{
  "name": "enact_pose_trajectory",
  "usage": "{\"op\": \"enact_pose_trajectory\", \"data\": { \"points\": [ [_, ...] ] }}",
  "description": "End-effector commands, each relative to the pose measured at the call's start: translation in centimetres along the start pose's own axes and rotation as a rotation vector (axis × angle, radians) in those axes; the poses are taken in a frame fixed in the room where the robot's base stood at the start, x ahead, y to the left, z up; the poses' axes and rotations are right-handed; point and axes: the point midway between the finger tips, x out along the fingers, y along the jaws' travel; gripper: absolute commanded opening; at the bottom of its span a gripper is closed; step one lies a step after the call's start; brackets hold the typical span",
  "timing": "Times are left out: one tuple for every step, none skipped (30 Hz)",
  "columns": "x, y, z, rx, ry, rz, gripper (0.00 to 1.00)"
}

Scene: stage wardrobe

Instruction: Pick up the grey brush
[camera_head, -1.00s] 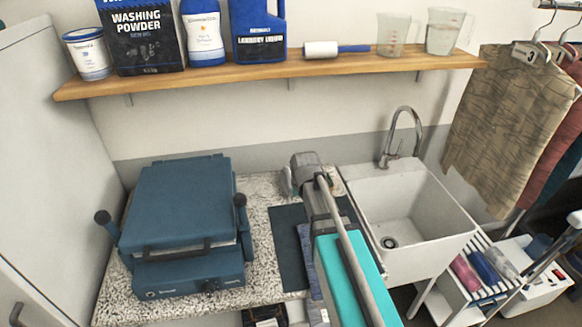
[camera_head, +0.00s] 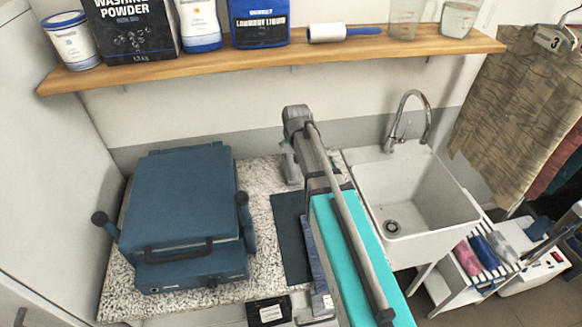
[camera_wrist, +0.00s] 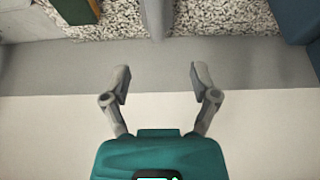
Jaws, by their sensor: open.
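I cannot pick out a grey brush with certainty. In the wrist view a narrow grey upright shape (camera_wrist: 154,18) stands out against the speckled counter, but I cannot tell what it is. My gripper (camera_wrist: 162,76) is open and empty in the wrist view, its two fingers apart in front of the pale wall. In the head view the arm's grey end is over the back of the counter between the blue press and the sink, and the fingertips are hidden. The speckled counter (camera_head: 262,214) is partly hidden by my arm.
The blue press (camera_head: 180,207) fills the counter's left side. A dark mat (camera_head: 289,235) lies beside my arm. The white sink (camera_head: 452,229) is at right. A wooden shelf (camera_head: 270,52) carries detergents and a white roller with blue handle (camera_head: 340,33). A green, brown-edged object (camera_wrist: 76,10) shows in the wrist view.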

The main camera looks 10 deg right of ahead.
Motion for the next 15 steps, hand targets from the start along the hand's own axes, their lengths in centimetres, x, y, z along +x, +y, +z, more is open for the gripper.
{"op": "enact_pose_trajectory", "data": {
  "points": [
    [0.0, 0.2, 0.0, 0.002, 0.0, 0.001, 0.77],
    [0.0, 0.2, 0.0, 0.003, 0.0, 0.001, 0.77],
    [0.1, 0.3, 0.0, 0.004, 0.0, 0.002, 0.77],
    [0.1, 0.4, 0.0, 0.005, 0.0, 0.002, 0.77],
    [0.2, 0.4, 0.0, 0.005, 0.0, 0.002, 0.77],
    [0.3, 0.5, 0.0, 0.006, 0.0, 0.003, 0.77],
    [0.5, 0.5, 0.0, 0.007, 0.0, 0.003, 0.77],
    [0.6, 0.6, 0.0, 0.007, 0.0, 0.003, 0.77],
    [0.9, 0.6, 0.0, 0.007, 0.0, 0.003, 0.77],
    [1.1, 0.6, 0.1, 0.008, 0.0, 0.003, 0.77],
    [1.3, 0.6, 0.1, 0.008, -0.001, 0.003, 0.77],
    [1.6, 0.6, 0.1, 0.008, -0.001, 0.003, 0.77],
    [1.9, 0.6, 0.1, 0.008, -0.001, 0.003, 0.77],
    [2.2, 0.7, 0.1, 0.008, -0.001, 0.003, 0.77],
    [2.5, 0.7, 0.1, 0.008, -0.001, 0.003, 0.77]
  ]
}}
